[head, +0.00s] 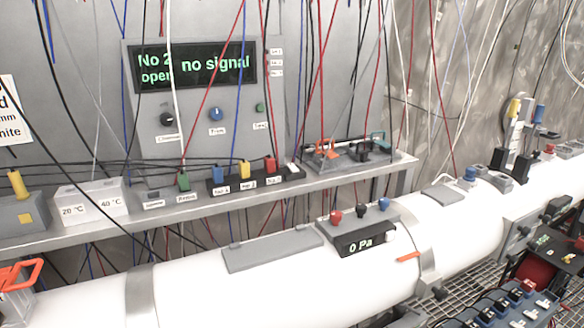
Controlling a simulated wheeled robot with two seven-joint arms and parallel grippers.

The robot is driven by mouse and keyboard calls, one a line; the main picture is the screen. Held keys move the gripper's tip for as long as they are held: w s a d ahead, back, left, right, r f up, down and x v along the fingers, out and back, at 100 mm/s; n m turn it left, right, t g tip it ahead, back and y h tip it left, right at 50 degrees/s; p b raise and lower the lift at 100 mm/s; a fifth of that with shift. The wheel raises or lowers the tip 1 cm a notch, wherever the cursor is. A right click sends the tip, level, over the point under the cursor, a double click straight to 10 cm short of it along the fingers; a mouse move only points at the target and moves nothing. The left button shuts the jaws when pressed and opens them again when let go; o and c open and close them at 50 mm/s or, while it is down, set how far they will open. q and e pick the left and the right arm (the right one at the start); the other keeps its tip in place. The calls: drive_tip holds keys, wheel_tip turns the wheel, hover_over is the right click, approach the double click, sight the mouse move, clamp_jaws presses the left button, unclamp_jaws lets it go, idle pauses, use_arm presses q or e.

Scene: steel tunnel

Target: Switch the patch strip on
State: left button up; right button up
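A black strip (258,183) with small white labels lies on the grey shelf. Blue, yellow and red plugs (244,168) stand in it, and a small pale part (292,168) sits at its right end. It looks like the patch strip, but no name for it is readable. I cannot tell a switch position on it. The panel display (205,65) above reads "no signal" in green. Neither of my grippers is in view.
Many cables hang in front of the panel. A white pipe (275,285) with a "0 Pa" gauge (360,244) runs below. Another socket block (510,305) is lower right.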

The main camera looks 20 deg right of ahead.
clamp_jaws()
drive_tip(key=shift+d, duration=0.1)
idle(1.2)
